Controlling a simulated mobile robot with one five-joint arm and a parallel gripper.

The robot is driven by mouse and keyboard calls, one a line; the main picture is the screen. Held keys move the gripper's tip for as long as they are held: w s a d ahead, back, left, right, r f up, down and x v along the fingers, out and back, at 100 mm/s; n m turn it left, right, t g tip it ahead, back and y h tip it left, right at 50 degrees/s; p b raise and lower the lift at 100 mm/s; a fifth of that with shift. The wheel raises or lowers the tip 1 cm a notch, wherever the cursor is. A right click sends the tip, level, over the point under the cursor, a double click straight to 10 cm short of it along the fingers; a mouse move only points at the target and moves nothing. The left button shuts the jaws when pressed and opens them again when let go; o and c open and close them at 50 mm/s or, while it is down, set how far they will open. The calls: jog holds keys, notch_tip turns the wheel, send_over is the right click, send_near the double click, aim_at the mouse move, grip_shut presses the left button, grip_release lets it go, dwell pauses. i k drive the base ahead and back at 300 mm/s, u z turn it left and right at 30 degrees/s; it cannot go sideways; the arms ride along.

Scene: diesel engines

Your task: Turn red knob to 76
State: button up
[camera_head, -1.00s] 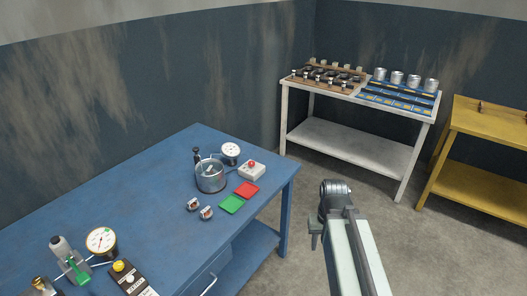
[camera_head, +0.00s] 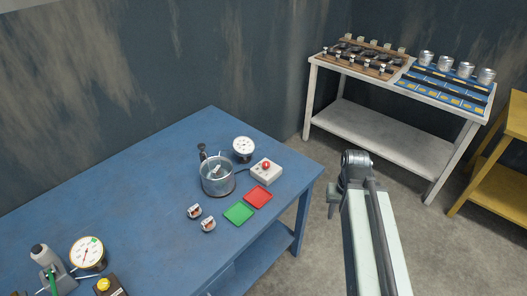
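A red knob (camera_head: 266,166) sits on top of a small white box (camera_head: 266,175) near the right corner of the blue table. Its setting is too small to read. A round white dial gauge (camera_head: 243,146) stands just behind and left of the box. My arm reaches up from the bottom right of the view, to the right of the table and apart from the knob. My gripper (camera_head: 333,204) shows only as a small dark part at the arm's end. Whether its fingers are open or shut cannot be made out.
A clear pot (camera_head: 217,177) stands left of the box. Red (camera_head: 258,196) and green (camera_head: 239,213) squares and two small parts lie in front. Another gauge (camera_head: 88,252) is at the lower left. A white rack table (camera_head: 372,134) stands behind. Floor right of the blue table is clear.

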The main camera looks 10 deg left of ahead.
aim_at(266, 165)
jog(key=u, duration=0.15)
jog(key=i, duration=0.45)
jog(key=u, duration=0.45)
jog(key=k, duration=0.9)
jog(key=u, duration=0.15)
jog(key=i, duration=0.9)
jog(key=z, duration=0.1)
